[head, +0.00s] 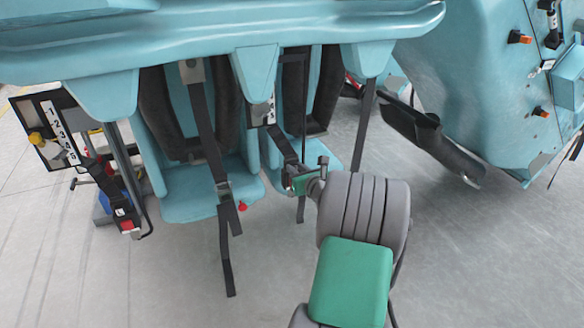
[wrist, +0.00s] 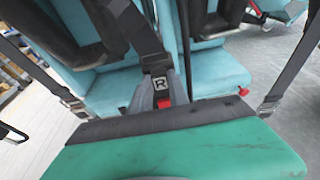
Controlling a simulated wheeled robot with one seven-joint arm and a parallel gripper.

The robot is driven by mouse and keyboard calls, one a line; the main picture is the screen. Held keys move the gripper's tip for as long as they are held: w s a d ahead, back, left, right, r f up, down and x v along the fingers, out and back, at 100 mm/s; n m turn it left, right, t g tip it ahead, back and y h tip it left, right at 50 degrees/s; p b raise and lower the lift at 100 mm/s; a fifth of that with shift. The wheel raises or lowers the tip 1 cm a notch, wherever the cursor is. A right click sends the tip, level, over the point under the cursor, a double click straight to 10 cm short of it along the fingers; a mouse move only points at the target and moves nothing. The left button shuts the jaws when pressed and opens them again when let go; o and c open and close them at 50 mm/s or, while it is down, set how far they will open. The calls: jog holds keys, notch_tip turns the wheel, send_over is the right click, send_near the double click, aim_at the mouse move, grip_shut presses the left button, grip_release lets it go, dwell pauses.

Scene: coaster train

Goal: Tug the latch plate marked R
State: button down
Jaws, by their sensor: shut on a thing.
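The latch plate marked R (wrist: 158,83) is a small dark plate with a white letter, at the end of a black strap (wrist: 146,42) in the wrist view. My gripper (wrist: 156,96) is shut on it, with grey fingers on both sides. A small red part (wrist: 165,104) shows just below the plate; I cannot tell what it belongs to. In the head view my gripper (head: 300,180) is at the front of the middle seat, where the strap (head: 283,143) comes down to it. The plate cannot be made out there.
Teal seats (head: 190,192) with black padded restraints stand around the gripper. Another strap (head: 222,190) hangs over the left seat. A numbered panel (head: 60,130) stands at the far left. A large teal body (head: 480,75) is at the right. The grey floor in front is open.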

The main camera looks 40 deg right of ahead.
jog(key=shift+r, duration=0.25)
dwell(0.6)
jog(key=c, duration=1.2)
grip_release()
jog(key=shift+o, duration=0.2)
jog(key=shift+f, duration=0.1)
jog(key=p+v, duration=0.3)
jog(key=v, duration=0.4)
jog(key=w+a+r+n+g+y+p, duration=0.1)
jog(key=a+r+n+g+y+p, duration=0.2)
jog(key=a+r+n+p, duration=0.6)
jog(key=w+a+r+n+g+y+p, duration=0.15)
jog(key=a+r+n+p, duration=0.35)
jog(key=a+n, duration=0.75)
jog(key=s+a+r+n+g+p, duration=0.7)
jog(key=s+a+r+n+p, duration=0.5)
jog(key=s+n, duration=0.5)
jog(key=shift+a+r+n, duration=0.45)
jog(key=shift+a+r, duration=0.35)
jog(key=shift+a, duration=0.1)
